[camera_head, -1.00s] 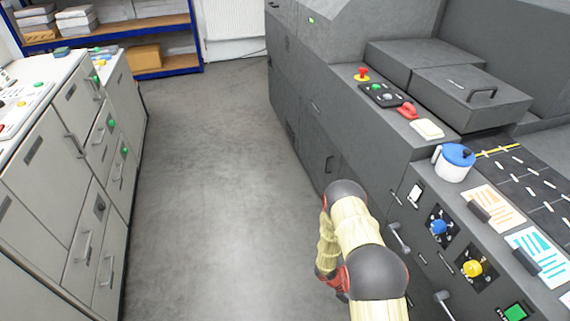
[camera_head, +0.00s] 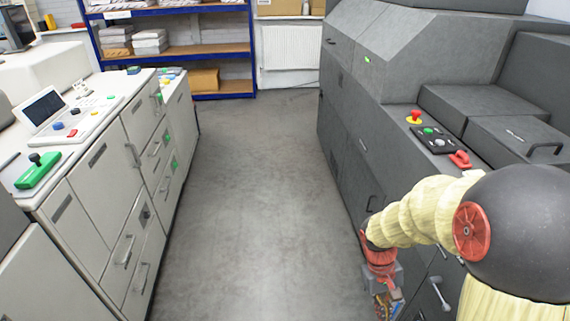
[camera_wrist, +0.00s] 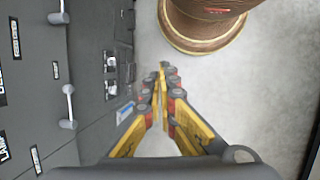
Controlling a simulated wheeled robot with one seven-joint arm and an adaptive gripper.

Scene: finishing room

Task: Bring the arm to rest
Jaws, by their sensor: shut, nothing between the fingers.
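My gripper (camera_wrist: 163,78) is shut and empty in the wrist view, its yellow and grey fingers meeting at the tips. In the head view my gripper (camera_head: 385,303) hangs low at the bottom right, beside the dark machine's front. The arm is bent, with a large dark joint near the camera and the forearm reaching left and down. The fingertips are hard to make out in the head view.
The dark grey machine (camera_head: 375,130) with levers stands close at the right. White cabinets (camera_head: 110,190) line the left. The grey floor (camera_head: 255,180) between them is clear. A blue shelf (camera_head: 175,45) stands at the back. A brown round drum (camera_wrist: 205,25) shows in the wrist view.

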